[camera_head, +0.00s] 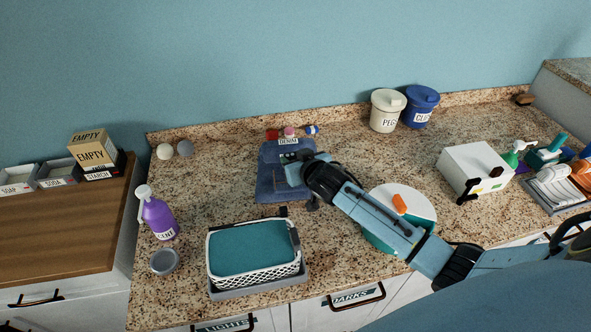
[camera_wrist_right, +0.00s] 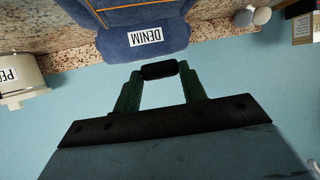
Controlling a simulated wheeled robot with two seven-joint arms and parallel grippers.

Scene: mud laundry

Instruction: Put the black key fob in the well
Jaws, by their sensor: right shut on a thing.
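My right gripper (camera_head: 289,160) is over the blue denim piece (camera_head: 270,183) at the middle of the counter. In the right wrist view the gripper (camera_wrist_right: 159,78) is shut on a small black rounded object, the black key fob (camera_wrist_right: 158,70), held crosswise between its fingertips. The denim piece, with a DENIM label, shows beyond the fob in that view (camera_wrist_right: 145,22). I cannot tell which thing is the well. My left gripper is not in view.
A teal-lined basket (camera_head: 252,252) and a purple bottle (camera_head: 159,218) stand at the front left. A round teal tub with a white top (camera_head: 411,197) is under my right forearm. A white box (camera_head: 474,168) is at the right; PEG and blue bins (camera_head: 421,105) are behind.

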